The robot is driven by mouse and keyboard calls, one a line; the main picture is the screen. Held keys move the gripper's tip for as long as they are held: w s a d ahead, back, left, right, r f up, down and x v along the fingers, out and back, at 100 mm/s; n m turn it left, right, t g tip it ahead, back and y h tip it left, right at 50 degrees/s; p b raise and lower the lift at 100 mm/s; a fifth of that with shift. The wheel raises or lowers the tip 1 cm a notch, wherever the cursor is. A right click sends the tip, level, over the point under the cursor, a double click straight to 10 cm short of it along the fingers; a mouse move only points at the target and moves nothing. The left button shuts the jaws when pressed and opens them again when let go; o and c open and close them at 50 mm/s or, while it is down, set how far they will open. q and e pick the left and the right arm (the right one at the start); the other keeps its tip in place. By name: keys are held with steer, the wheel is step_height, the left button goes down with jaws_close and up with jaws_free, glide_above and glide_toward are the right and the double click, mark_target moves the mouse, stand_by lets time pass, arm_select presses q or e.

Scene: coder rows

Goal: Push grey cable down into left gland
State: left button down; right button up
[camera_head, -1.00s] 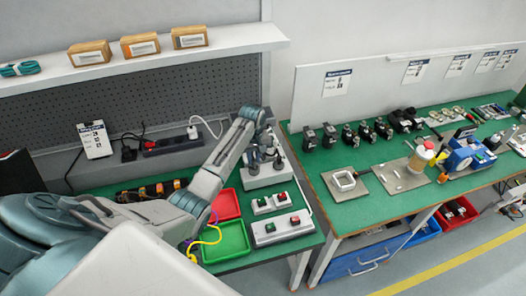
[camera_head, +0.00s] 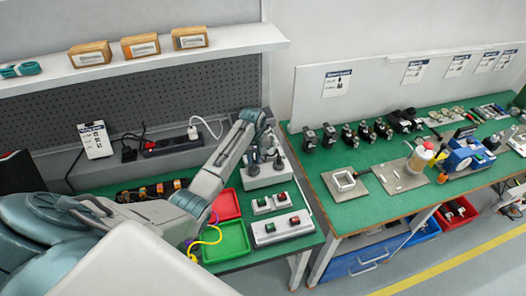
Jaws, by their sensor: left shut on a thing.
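My left gripper (camera_head: 257,158) is over the light grey box (camera_head: 266,181) at the back right of the near green bench. It points down and is shut, on what appears to be the grey cable. The cable is too small and too covered by the gripper to make out clearly. Dark upright fittings stand on top of the box around the fingers. I cannot tell which is the left gland, or how deep the cable sits. My right gripper is not in view.
Two button boxes (camera_head: 282,230) and the red (camera_head: 225,205) and green (camera_head: 227,242) trays lie in front of the grey box. A yellow cable (camera_head: 208,241) hangs over the green tray. A second green bench (camera_head: 352,215) with several parts stands to the right.

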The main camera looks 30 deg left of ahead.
arm_select(q)
steer(key=shift+f, duration=0.15)
steer(key=c, duration=1.3)
jaws_free()
steer(key=shift+o, duration=0.2)
